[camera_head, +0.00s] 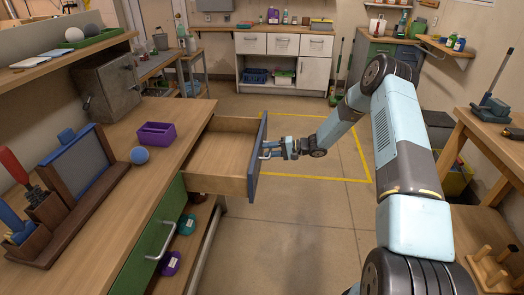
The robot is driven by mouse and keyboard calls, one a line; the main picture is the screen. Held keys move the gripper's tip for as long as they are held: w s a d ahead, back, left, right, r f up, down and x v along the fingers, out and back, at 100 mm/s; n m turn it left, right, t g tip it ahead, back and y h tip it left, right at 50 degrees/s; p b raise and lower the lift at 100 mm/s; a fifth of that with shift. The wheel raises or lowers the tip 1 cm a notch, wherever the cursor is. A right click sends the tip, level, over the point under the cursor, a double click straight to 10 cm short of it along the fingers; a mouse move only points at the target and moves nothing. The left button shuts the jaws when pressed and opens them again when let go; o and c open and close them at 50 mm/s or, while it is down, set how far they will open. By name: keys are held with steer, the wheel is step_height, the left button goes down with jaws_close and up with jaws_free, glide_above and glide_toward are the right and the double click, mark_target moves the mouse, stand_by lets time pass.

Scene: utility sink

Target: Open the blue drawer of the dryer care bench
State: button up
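The blue drawer (257,158) stands pulled out of the wooden bench (110,190) on the left. Its wooden inside shows and looks empty. Its blue front faces right and carries a metal handle. My gripper (270,150) is at that handle, with its fingers at the drawer front. The fingers are small in this view, and I cannot tell whether they are closed around the handle or only beside it. A green drawer front (150,240) with a silver handle is nearer to me on the same bench and is shut.
On the bench top are a purple box (156,134), a blue ball (139,155), a grey metal box (108,86) and a framed panel (79,163). Floor with a yellow line (318,179) is clear right of the drawer. A wooden table (480,140) stands at right.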

steer(key=v, duration=1.3)
steer(key=shift+d, duration=0.4)
steer(key=s+a+r+n+g+h, duration=0.1)
steer(key=s+r+h, duration=0.2)
steer(key=s+r, duration=0.5)
steer(key=s+r+n+g+h, duration=0.1)
steer(key=s+r+h, duration=0.3)
steer(key=r, duration=0.7)
steer(key=s+a+r+n+g+h, duration=0.1)
steer(key=s+r+h, duration=0.1)
steer(key=s+r, duration=0.65)
steer(key=s+d+r+t+h, duration=0.2)
steer(key=s+r, duration=0.2)
steer(key=s, duration=0.4)
steer(key=s+d+r+t+h, duration=0.2)
steer(key=s+r, duration=0.2)
steer(key=s, duration=0.5)
steer(key=s+d+r+m+t+h, duration=0.1)
steer(key=s+r, duration=0.3)
steer(key=s, duration=0.5)
steer(key=shift+d+t+h, duration=0.6)
steer(key=shift+d+h, duration=0.1)
steer(key=shift+d, duration=0.2)
